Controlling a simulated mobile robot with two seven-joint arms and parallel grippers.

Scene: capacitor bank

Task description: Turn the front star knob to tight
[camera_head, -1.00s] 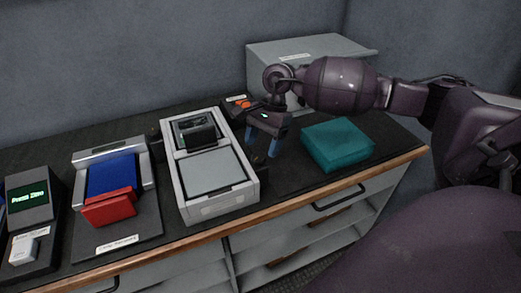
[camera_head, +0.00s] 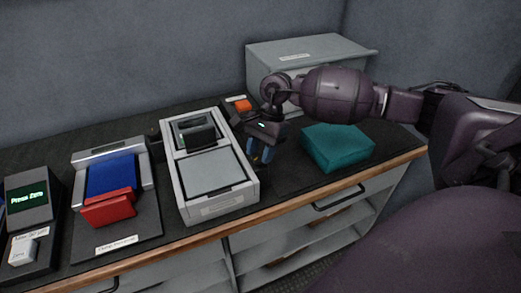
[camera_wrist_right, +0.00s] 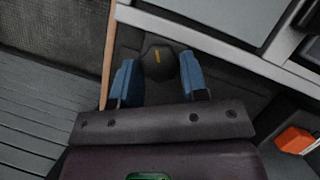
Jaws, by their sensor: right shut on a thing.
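The front star knob (camera_wrist_right: 160,60) is dark with a yellow mark and shows in the right wrist view between two blue fingers. My right gripper (camera_wrist_right: 159,75) is shut on it, one finger against each side. In the head view my right gripper (camera_head: 260,154) is at the right side of the grey-white device (camera_head: 222,211), near its front. There the fingers mostly hide the knob. The yellow mark points roughly up and down in the wrist view. My left gripper is not in view.
A teal box (camera_head: 338,147) sits right of my gripper on the dark counter. A grey cabinet (camera_head: 310,48) stands behind. An orange-topped device (camera_head: 242,105) is close behind the gripper. A red and blue press (camera_head: 110,205) and a display unit (camera_head: 28,198) are at left.

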